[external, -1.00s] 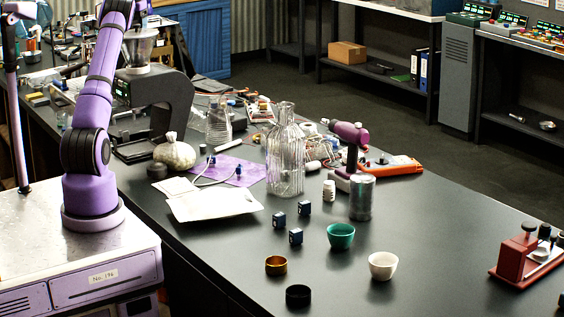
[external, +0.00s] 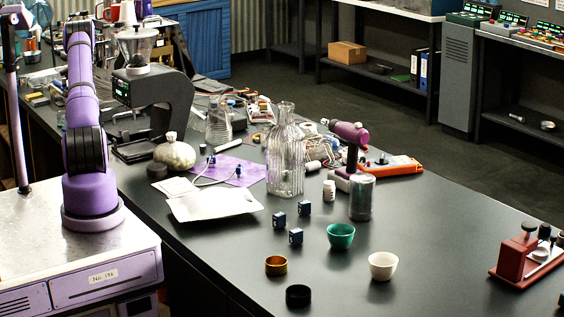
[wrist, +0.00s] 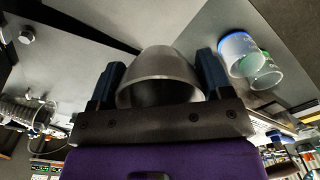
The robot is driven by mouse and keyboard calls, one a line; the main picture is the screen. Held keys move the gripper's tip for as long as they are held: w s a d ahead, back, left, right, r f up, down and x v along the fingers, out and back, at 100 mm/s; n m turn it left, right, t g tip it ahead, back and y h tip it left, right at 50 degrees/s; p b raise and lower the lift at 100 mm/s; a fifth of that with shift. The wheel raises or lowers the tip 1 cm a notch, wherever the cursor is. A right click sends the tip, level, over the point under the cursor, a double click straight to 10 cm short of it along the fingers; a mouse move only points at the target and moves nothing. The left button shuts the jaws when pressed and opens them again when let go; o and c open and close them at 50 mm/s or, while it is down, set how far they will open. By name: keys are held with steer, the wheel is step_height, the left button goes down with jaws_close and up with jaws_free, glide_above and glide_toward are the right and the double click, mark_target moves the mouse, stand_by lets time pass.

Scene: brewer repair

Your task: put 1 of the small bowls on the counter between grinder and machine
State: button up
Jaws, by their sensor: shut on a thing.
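In the wrist view my gripper (wrist: 158,85) is shut on a smooth grey small bowl (wrist: 160,65), with one dark finger on each side of it. The bowl's wide rim faces the camera. In the external view my arm reaches away toward the back left, and the gripper and held bowl are hidden there. The grinder (external: 165,95), black with a clear hopper, stands on the counter (external: 440,225) just right of my arm. I cannot make out the machine clearly.
In the wrist view, clear cups with a blue rim (wrist: 238,48) and a green rim (wrist: 266,72) stand at right. In the external view a green bowl (external: 341,236), a white bowl (external: 383,266) and a glass bottle (external: 285,160) stand on the near counter.

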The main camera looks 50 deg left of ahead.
steer(key=shift+s+f, duration=0.45)
steer(key=shift+f, duration=3.5)
steer(key=shift+f, duration=0.3)
steer(key=o, duration=1.2)
steer(key=shift+c, duration=0.2)
step_height(320, 180, up, 11)
steer(key=shift+f, duration=0.1)
